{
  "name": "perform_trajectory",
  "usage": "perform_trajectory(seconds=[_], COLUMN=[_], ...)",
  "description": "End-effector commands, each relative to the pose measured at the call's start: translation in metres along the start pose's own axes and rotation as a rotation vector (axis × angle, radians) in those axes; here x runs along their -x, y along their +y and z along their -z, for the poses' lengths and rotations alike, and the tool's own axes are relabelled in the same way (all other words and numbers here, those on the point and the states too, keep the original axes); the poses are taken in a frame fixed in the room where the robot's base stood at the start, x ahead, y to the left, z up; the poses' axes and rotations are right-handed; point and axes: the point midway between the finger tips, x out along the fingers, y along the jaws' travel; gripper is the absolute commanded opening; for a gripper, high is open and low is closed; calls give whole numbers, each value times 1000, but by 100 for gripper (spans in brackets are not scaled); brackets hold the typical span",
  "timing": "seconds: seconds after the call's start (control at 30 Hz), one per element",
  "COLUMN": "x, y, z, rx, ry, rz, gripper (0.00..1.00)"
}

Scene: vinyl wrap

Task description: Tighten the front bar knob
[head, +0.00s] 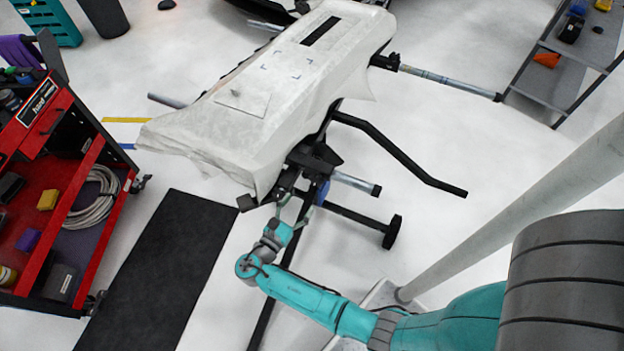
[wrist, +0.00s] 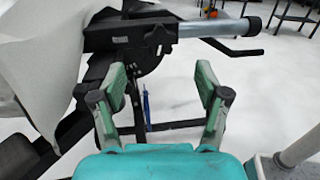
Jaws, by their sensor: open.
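In the wrist view a black lobed knob (wrist: 160,38) sits on the black clamp block at the root of a grey metal bar (wrist: 212,28) with a dark end cap. The bar also shows in the head view (head: 355,183); I cannot make out the knob clearly there. My gripper (wrist: 160,72) is open, its green-padded fingers apart with nothing held between them. The knob appears above and beyond the fingertips, between them in the picture; I see no contact. In the head view my gripper (head: 297,207) is beside the stand's near end, below the wrapped panel.
A white-wrapped panel (head: 300,75) lies on the black stand, its loose wrap hanging close by. A bent black bar (head: 400,155) and a stand leg (head: 350,217) reach right. A blue part (wrist: 147,107) shows between the fingers. A red tool cart (head: 90,190) stands left.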

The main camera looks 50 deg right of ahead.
Motion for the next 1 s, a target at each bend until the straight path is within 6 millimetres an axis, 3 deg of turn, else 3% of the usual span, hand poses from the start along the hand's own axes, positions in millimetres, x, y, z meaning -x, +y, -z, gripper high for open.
perform_trajectory(seconds=[0.53, 0.73, 1.0], x=[-83, -94, -96], y=[0, 0, 0], z=[0, 0, 0], rx=[-2, -2, -2], ry=[1, 2, 2], rz=[1, -1, -2], gripper=[74, 74, 74])
